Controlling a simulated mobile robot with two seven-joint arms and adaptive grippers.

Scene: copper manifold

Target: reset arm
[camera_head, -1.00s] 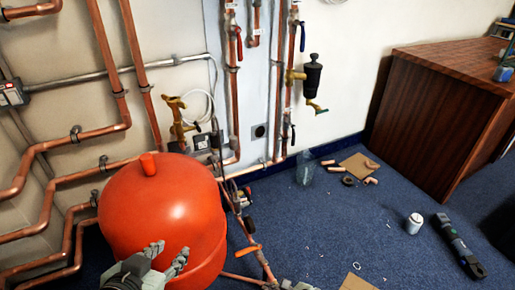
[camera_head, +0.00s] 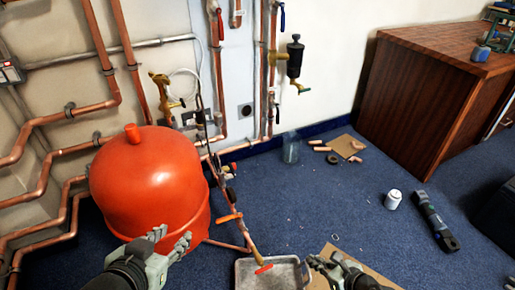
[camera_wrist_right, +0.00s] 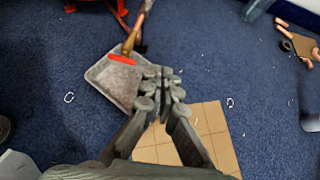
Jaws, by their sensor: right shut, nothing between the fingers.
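My left gripper (camera_head: 171,238) is in front of the red tank, low in the head view. Its two fingertips stand apart with nothing seen between them. My right gripper (camera_head: 327,262) is at the bottom edge of the head view, right of the grey tray (camera_head: 243,276). In the right wrist view, its fingers (camera_wrist_right: 164,84) are together and empty, above the floor near the tray's edge (camera_wrist_right: 95,72) and a tiled-looking brown sheet (camera_wrist_right: 212,124).
A red tank (camera_head: 150,185) stands before copper pipes (camera_head: 110,75) on the wall. A red-handled tool (camera_head: 263,269) lies at the tray. A white can (camera_head: 393,199) and a dark tool (camera_head: 436,222) lie right on open blue carpet. A wooden cabinet (camera_head: 420,105) stands behind.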

